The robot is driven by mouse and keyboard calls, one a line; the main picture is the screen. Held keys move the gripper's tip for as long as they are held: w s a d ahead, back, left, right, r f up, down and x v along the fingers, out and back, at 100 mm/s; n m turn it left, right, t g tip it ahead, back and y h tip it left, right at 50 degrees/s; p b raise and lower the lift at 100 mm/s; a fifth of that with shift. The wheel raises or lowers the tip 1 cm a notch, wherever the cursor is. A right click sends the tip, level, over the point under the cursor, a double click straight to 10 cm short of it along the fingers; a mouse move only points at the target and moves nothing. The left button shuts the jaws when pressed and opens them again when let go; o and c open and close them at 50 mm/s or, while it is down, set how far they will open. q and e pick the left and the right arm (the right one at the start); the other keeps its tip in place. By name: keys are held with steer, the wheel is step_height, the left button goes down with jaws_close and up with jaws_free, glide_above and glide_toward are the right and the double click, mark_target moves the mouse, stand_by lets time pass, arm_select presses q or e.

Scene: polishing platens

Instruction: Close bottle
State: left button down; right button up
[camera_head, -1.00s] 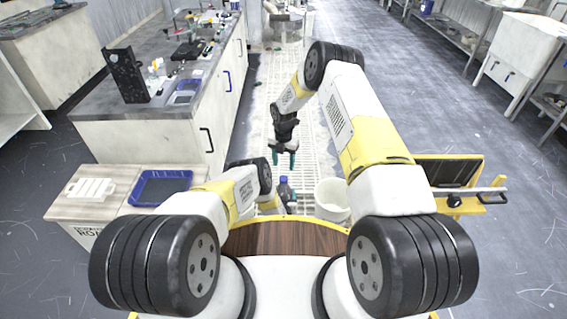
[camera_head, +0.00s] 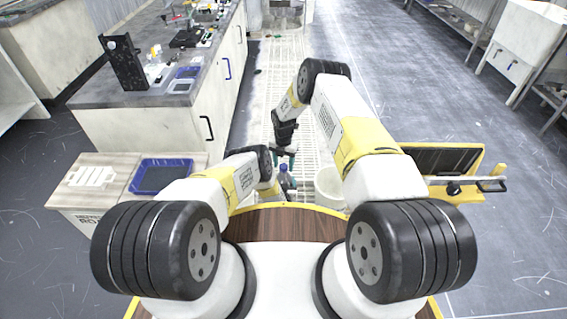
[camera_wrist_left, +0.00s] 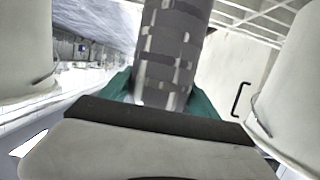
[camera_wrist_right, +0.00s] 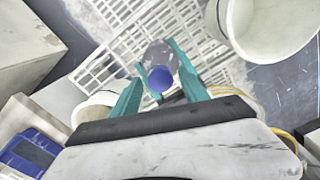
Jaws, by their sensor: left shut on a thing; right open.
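A bottle with a blue cap (camera_head: 284,168) stands roughly upright in front of me. In the left wrist view the bottle's grey, banded body (camera_wrist_left: 172,50) is between the teal fingers of my left gripper (camera_wrist_left: 160,95), which is shut on it. My right gripper (camera_head: 285,154) points down just above the bottle, open. In the right wrist view the blue cap (camera_wrist_right: 160,78) shows between the open teal fingers of the right gripper (camera_wrist_right: 156,60); I cannot tell whether they touch it. My left gripper's fingers are mostly hidden in the head view.
A white bucket (camera_head: 329,186) is right of the bottle; another pale bucket (camera_wrist_right: 96,106) shows in the right wrist view. A blue tray (camera_head: 160,177) lies on a low table at the left. A long grey-topped bench (camera_head: 150,100) stands behind it. White grating covers the floor ahead.

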jaws_close()
steer(key=m, duration=0.9)
steer(key=shift+m, duration=0.3)
steer(key=m, duration=2.2)
steer(key=shift+f, duration=0.1)
steer(key=m, duration=1.2)
steer(key=shift+o, duration=0.6)
jaws_free()
